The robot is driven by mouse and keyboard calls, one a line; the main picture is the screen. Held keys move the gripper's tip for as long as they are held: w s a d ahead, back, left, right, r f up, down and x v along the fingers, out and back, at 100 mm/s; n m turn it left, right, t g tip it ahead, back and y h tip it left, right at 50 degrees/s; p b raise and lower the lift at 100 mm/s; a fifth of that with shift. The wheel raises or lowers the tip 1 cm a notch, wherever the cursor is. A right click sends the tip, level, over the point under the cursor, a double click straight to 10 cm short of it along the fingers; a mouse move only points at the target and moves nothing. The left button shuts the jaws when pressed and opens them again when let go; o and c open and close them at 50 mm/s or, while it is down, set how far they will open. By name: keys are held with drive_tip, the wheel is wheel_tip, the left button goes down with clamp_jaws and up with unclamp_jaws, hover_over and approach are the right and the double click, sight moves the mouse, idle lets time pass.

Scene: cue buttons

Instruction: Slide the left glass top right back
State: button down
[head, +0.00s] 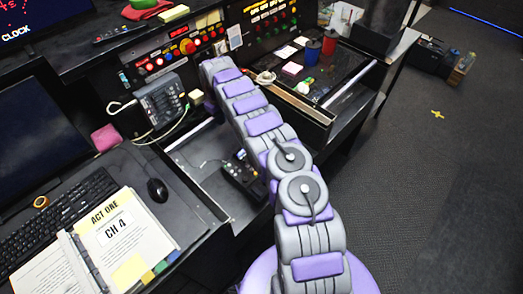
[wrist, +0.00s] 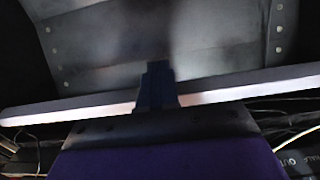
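The left desk section (head: 205,160) shows as a dark recess with a pale metal edge strip (head: 190,136) along its left part. Whether its glass top lies over it or is slid back, I cannot tell. My arm crosses above its right side and hides part of it. My gripper is at the far end of the arm by the control panel; its fingers are not clear in the head view. In the wrist view my gripper (wrist: 156,88) shows as a dark blue finger shape in front of a long pale bar (wrist: 230,92), perhaps the glass top's edge. Contact is unclear.
A black button box (head: 243,172) lies in the left section. A grey device (head: 160,103) with cables stands at its back left. The right glass top (head: 350,86) has cups and notes near it. A keyboard, mouse (head: 157,190) and open binder (head: 120,240) are at left.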

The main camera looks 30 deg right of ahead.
wheel_tip(320, 180, up, 9)
drive_tip(key=s+p, duration=0.1)
drive_tip(key=p, duration=0.3)
drive_tip(key=shift+s+d, duration=0.25)
drive_tip(key=shift+s, duration=0.1)
idle(0.8)
drive_tip(key=shift+r, duration=0.1)
idle(0.4)
drive_tip(key=s+r+m+g+h+b, duration=0.1)
drive_tip(key=s+r+m, duration=0.2)
drive_tip(key=s+r, duration=1.75)
drive_tip(key=s+a, duration=0.3)
drive_tip(key=s, duration=1.4)
drive_tip(key=s+a+m+y, duration=0.1)
drive_tip(key=s+a, duration=0.2)
drive_tip(key=s, duration=1.4)
drive_tip(key=shift+s+a+r+g+b, duration=0.15)
drive_tip(key=shift+a+r+g+b, duration=0.1)
drive_tip(key=shift+r+g+b, duration=0.15)
